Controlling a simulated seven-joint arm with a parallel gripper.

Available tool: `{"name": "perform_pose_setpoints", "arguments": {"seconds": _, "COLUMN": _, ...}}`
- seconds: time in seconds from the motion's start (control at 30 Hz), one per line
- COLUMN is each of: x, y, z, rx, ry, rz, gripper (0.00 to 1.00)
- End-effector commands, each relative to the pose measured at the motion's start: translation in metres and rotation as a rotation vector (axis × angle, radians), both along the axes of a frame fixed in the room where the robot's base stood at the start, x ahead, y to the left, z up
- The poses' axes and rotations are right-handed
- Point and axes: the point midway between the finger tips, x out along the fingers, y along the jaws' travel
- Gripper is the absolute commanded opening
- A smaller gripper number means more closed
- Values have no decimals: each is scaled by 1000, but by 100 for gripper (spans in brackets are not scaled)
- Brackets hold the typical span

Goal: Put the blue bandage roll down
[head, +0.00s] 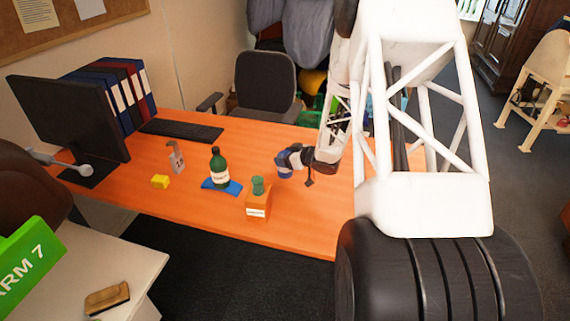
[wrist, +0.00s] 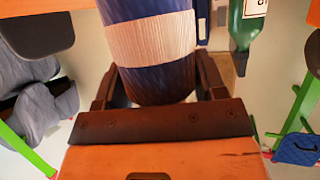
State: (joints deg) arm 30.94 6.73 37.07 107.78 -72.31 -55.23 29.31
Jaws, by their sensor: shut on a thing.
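The blue bandage roll (wrist: 150,45) with a pale band around it fills the top middle of the wrist view, between the two jaws of my gripper (wrist: 152,85). My gripper is shut on it. In the head view the roll (head: 284,172) shows as a small blue end at the tip of my gripper (head: 292,161), over the right part of the orange desk. I cannot tell whether the roll touches the desk. My arm hides part of the desk behind it.
A green bottle (head: 219,168) stands on a blue cloth (head: 234,188). An orange box (head: 258,205) with a green item (head: 258,184) on top stands left of my gripper. A yellow block (head: 160,181) and a grey tagged item (head: 177,160) are farther left. Bare desk (head: 310,225) lies right of the box.

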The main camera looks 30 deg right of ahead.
Motion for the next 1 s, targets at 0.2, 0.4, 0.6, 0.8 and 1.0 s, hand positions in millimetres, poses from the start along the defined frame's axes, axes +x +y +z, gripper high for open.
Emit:
{"name": "perform_pose_setpoints", "arguments": {"seconds": 0.2, "x": 6, "y": -2, "z": -16, "rx": 1, "ry": 1, "rz": 1, "gripper": 40}}
{"name": "perform_pose_setpoints", "arguments": {"seconds": 0.4, "x": 6, "y": -2, "z": -34, "rx": 1, "ry": 1, "rz": 1, "gripper": 40}}
{"name": "perform_pose_setpoints", "arguments": {"seconds": 0.6, "x": 6, "y": -2, "z": -36, "rx": 0, "ry": 0, "rz": 0, "gripper": 40}}
{"name": "perform_pose_setpoints", "arguments": {"seconds": 0.8, "x": 6, "y": -2, "z": -37, "rx": 0, "ry": 0, "rz": 0, "gripper": 40}}
{"name": "perform_pose_setpoints", "arguments": {"seconds": 1.0, "x": 6, "y": -2, "z": -39, "rx": 0, "ry": 0, "rz": 0, "gripper": 80}}
